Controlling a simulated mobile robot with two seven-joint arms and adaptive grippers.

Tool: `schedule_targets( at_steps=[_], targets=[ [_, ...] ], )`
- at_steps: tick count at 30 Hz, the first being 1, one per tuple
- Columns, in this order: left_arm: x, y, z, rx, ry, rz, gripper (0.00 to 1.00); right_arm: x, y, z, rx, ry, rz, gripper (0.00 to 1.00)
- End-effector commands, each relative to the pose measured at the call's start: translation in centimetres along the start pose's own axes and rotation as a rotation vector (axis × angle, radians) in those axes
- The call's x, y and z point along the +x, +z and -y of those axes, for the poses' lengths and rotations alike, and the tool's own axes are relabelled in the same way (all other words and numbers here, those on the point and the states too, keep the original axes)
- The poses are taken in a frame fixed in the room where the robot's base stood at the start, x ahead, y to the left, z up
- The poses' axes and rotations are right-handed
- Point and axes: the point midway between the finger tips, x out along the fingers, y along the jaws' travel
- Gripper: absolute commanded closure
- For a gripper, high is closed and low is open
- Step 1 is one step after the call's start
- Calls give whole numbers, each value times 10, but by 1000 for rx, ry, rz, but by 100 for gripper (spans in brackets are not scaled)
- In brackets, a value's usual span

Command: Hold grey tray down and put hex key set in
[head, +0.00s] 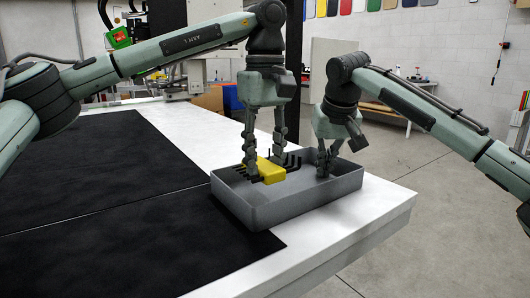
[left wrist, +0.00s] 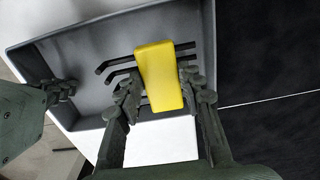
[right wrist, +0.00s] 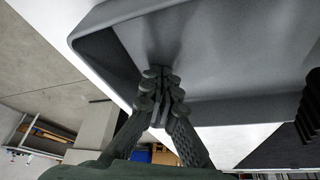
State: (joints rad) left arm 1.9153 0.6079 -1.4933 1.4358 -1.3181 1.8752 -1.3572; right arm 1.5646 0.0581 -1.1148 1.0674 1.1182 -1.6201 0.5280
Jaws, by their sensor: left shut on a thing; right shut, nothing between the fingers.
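The grey tray (head: 297,203) stands on the white table near its right edge. The hex key set (head: 269,170), a yellow holder with dark keys, is inside the tray at its left part. My left gripper (head: 264,160) points down into the tray and is shut on the hex key set; the left wrist view shows its fingers on both sides of the yellow holder (left wrist: 161,78). My right gripper (head: 325,170) is shut and empty, its fingertips down inside the right part of the tray. In the right wrist view its fingertips (right wrist: 160,85) are close to the tray's floor; I cannot tell whether they touch it.
A black mat (head: 120,200) covers the table to the left of the tray. The table's white edge (head: 350,235) is close in front and right of the tray. Open floor lies beyond it on the right.

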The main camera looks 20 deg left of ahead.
Motion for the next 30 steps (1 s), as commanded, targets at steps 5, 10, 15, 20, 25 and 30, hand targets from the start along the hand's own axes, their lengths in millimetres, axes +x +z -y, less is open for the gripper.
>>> schedule_targets(
  at_steps=[5,10,15,20,25,30],
  targets=[
    [6,0,0,0,1,1,100,4,3,1,-1,0,11,100],
    [10,0,0,-1,1,1,100,4,4,1,-1,0,11,100],
    [16,0,0,-1,2,1,100,4,4,1,-1,0,12,100],
    [21,0,0,-1,1,0,100,4,4,1,-1,0,12,100],
    [26,0,0,-1,1,0,100,5,4,1,-1,0,12,100],
    [31,0,0,-1,1,1,100,5,4,1,-1,0,13,100]
  ],
)
